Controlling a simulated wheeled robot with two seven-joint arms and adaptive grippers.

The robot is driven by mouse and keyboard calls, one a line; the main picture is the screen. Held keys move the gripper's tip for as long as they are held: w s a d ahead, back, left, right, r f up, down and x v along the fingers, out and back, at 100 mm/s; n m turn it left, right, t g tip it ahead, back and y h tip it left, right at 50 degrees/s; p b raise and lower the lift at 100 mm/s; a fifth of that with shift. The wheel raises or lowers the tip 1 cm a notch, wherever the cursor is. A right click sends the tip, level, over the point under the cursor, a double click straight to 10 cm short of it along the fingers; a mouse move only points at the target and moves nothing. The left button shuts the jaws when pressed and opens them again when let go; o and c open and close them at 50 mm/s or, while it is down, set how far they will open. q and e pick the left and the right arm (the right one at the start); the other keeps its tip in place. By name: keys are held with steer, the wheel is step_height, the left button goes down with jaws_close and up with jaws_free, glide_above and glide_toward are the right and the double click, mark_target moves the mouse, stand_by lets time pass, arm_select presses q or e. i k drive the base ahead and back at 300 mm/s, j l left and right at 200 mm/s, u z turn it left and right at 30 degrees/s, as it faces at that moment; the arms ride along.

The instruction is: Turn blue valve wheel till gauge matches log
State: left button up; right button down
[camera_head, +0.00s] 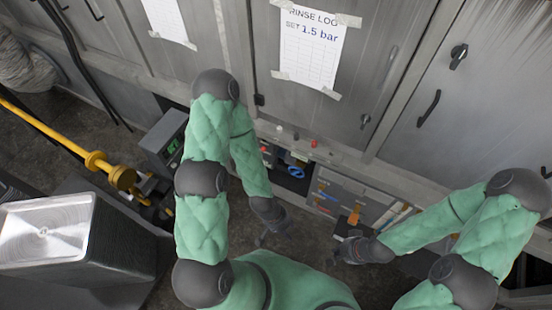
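The rinse log (310,48) is a taped white sheet on a grey cabinet door and reads "SET 1.5 bar". A small blue ring-shaped part (297,171), possibly the blue valve wheel, shows in a recess below that door; it is too small to be sure. I cannot make out a gauge. My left gripper (270,234) hangs low, below and left of the blue part and apart from it. My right gripper (342,250) is low at the centre right, near the open tool drawer. Both are small and dark, and their finger openings cannot be made out.
A tool drawer (335,188) with several items stands right of the recess. A yellow pole (50,130) with a round fitting slants in at the left. A stack of metal trays (45,230) stands at the lower left. Grey cabinets line the back. Dark floor shows between my arms.

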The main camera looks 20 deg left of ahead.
mark_target(298, 170)
steer(key=k+j+u, duration=0.2)
steer(key=k+u, duration=0.15)
steer(key=j, duration=0.25)
steer(key=j+z, duration=0.85)
steer(key=z, duration=0.7)
steer(key=i+l, duration=0.05)
